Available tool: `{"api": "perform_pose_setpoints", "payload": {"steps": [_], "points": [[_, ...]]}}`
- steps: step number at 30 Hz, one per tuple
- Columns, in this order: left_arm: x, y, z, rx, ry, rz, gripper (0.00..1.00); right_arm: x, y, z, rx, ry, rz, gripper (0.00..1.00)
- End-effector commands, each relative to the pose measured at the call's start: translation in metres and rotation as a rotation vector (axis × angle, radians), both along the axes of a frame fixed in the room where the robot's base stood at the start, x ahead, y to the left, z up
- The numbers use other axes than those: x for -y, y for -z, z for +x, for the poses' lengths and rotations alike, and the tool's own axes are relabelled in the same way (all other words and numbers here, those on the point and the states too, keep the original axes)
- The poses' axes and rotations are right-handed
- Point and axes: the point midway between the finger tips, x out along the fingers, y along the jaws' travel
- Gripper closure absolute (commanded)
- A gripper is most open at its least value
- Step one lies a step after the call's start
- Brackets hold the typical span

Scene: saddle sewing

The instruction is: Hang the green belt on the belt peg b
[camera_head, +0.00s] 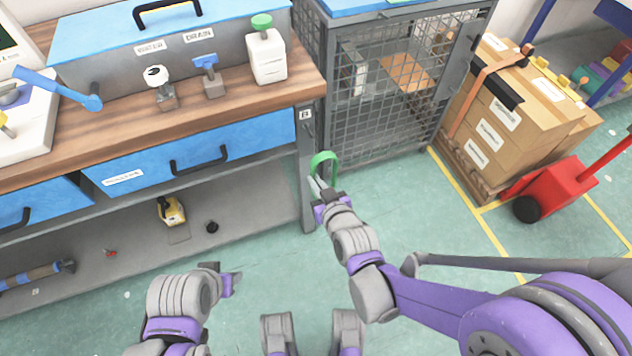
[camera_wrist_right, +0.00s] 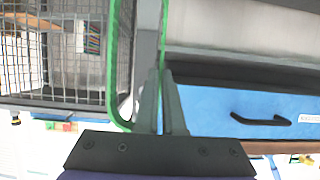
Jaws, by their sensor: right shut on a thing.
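The green belt (camera_head: 325,156) is a thin loop in front of the bench's right corner post. My right gripper (camera_head: 318,186) is shut on the belt and holds it up beside the post. In the right wrist view the belt (camera_wrist_right: 119,60) forms a long loop that runs to the closed fingers (camera_wrist_right: 162,100). A small plate marked B (camera_head: 305,114) is on the post, above and left of the belt. The peg itself is too small to make out. My left gripper (camera_head: 236,282) is low at the front, away from the belt, and its fingers are unclear.
The wooden bench (camera_head: 230,112) with blue drawers stands at left. A mesh cage (camera_head: 375,100) is just right of the post, close to the belt. Cartons (camera_head: 525,100) and a red cart (camera_head: 560,185) stand further right. Green floor (camera_head: 420,215) is clear between.

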Motion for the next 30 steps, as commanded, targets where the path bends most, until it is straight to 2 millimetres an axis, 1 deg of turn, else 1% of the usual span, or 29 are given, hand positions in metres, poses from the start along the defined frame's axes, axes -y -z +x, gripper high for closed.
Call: {"api": "perform_pose_setpoints", "payload": {"steps": [4, 8, 30], "points": [[0.000, 0.002, 0.000, -0.001, 0.000, 0.000, 0.50, 0.001, 0.001, -0.001, -0.001, -0.002, -0.002, 1.00], [0.000, 0.002, 0.000, -0.001, 0.000, 0.000, 0.50, -0.001, 0.001, 0.003, -0.002, -0.002, -0.003, 1.00], [0.000, 0.003, 0.000, -0.001, 0.000, 0.000, 0.50, -0.012, 0.003, 0.038, -0.002, -0.002, -0.002, 1.00]]}}
